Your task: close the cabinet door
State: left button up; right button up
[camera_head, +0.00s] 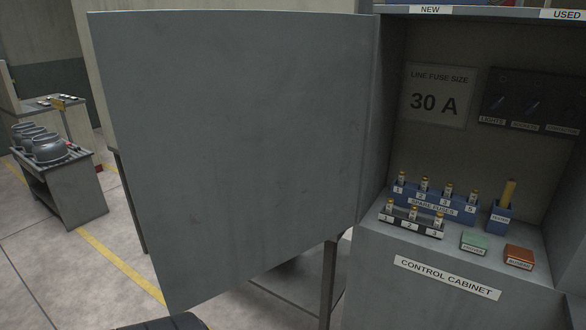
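The cabinet door (235,150) is a large flat grey panel. It stands wide open, swung out to the left from its hinge edge beside the cabinet opening. The control cabinet (400,300) is at the right, with its inside exposed. No gripper can be made out in the head view. A dark rounded shape at the bottom edge, below the door, is too cut off to identify.
Inside the cabinet are a blue spare fuse rack (436,203), a black fuse block (411,222), a blue holder (500,218), a green box (474,243) and a red box (519,257). A cart with grey pots (52,148) stands far left. Floor (60,260) is clear at lower left.

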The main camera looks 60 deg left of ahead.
aim_at(239, 134)
jog(key=k+j, duration=0.1)
jog(key=j, duration=0.3)
jog(key=k+j+z, duration=0.1)
jog(key=j, duration=0.25)
jog(key=k+j, duration=0.1)
jog(key=j, duration=0.3)
jog(key=k+j, duration=0.1)
jog(key=j, duration=0.3)
jog(key=k+j+z, duration=0.1)
jog(key=j, duration=0.25)
jog(key=k+j, duration=0.15)
jog(key=j, duration=0.2)
